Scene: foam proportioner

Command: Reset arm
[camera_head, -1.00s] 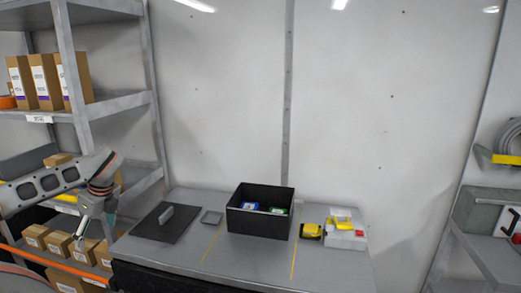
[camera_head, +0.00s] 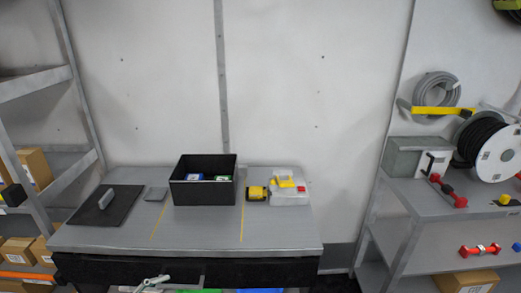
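A pale metallic part (camera_head: 152,283) shows at the bottom edge, in front of the table. It looks like the tip of my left gripper, but it is cut off and I cannot tell its opening. My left arm links are out of view. My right gripper is not in view.
A yellow item (camera_head: 257,192) and a white device (camera_head: 289,193) stand right of the box. Shelves stand on both sides; the right one holds a cable reel (camera_head: 492,158).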

